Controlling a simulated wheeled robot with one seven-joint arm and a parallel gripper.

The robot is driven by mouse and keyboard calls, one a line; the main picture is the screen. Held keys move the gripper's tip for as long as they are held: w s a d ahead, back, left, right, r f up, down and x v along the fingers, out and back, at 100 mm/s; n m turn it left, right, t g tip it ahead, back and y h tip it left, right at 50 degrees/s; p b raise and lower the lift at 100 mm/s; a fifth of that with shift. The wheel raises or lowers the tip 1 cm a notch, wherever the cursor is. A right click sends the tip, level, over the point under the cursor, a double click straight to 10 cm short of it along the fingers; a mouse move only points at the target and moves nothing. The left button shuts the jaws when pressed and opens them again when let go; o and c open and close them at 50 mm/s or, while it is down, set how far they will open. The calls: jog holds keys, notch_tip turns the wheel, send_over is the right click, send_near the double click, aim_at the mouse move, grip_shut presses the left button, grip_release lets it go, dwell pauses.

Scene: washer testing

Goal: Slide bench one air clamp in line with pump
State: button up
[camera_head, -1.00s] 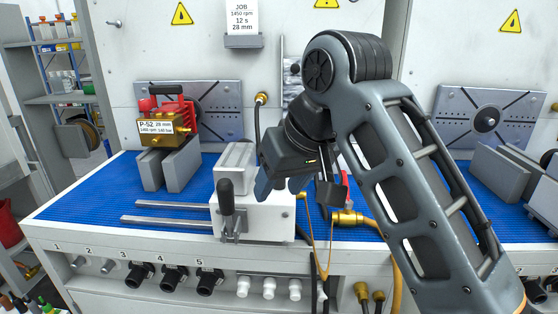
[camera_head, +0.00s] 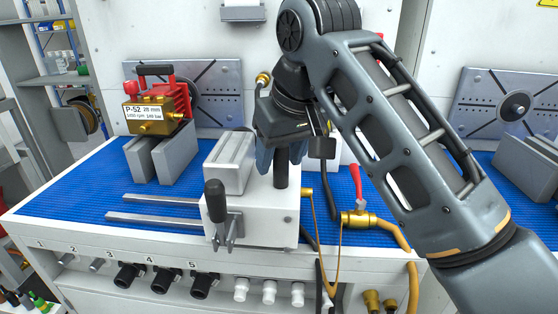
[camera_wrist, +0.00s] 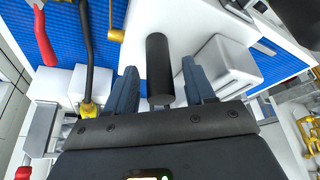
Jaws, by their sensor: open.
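The air clamp (camera_head: 258,218) is a white carriage with a grey jaw block (camera_head: 229,162), at the right end of two steel rails (camera_head: 165,219) on the blue bench. A black lever (camera_head: 215,202) stands on its front, and a black upright post (camera_head: 281,174) on its right part. The pump (camera_head: 158,112), gold and red with a P-52 label, sits on two grey blocks, left of and behind the clamp. My gripper (camera_head: 281,153) is open over the clamp. In the wrist view the post (camera_wrist: 159,68) stands between my gripper's fingers (camera_wrist: 160,88), with gaps visible on both sides.
A brass valve (camera_head: 358,218) with a red handle and yellow hose is right of the clamp. A thin brown loop (camera_head: 337,255) hangs at the bench front. Black and white fittings (camera_head: 200,284) line the front panel. The rails left of the clamp look clear.

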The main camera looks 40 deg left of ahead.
jog(key=shift+x, duration=0.85)
jog(key=shift+c, duration=0.4)
grip_shut()
jog(key=shift+s, duration=0.1)
